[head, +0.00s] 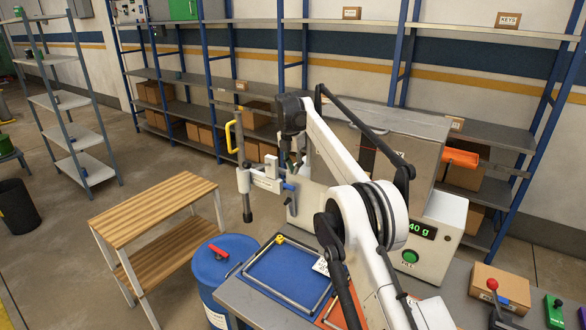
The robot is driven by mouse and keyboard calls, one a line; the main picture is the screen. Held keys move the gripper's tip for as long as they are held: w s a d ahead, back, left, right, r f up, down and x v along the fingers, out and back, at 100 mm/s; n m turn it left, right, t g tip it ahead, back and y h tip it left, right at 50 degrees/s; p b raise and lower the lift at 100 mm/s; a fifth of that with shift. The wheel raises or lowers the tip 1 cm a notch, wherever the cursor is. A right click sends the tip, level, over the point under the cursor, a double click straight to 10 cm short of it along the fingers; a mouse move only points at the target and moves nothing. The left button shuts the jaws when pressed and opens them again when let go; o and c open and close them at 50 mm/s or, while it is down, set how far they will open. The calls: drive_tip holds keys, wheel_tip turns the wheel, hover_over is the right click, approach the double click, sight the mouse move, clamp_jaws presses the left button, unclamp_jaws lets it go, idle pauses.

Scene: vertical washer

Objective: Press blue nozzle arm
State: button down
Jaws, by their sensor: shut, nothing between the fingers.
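A small blue piece (289,187), which looks like the blue nozzle arm, sits on the white bracket (262,178) left of the white machine. My gripper (292,163) is shut and points down just above the blue piece. Whether its fingertips touch the blue piece cannot be told from this view. My white arm hides part of the machine behind it.
A machine with a green display (422,231) and an orange handle (460,158) stands behind my arm. A yellow handle (229,137) rises left of the bracket. A blue tray (268,283), blue drum (208,268) and wooden table (150,212) are nearer.

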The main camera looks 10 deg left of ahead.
wheel_tip(320, 180, up, 2)
drive_tip(key=shift+w+a+p, duration=0.1)
drive_tip(key=shift+a+p, duration=0.05)
drive_tip(key=shift+p, duration=0.75)
drive_tip(key=p, duration=0.1)
drive_tip(key=r+p, duration=0.1)
drive_tip(key=shift+w+r+p, duration=0.3)
drive_tip(key=shift+p, duration=0.1)
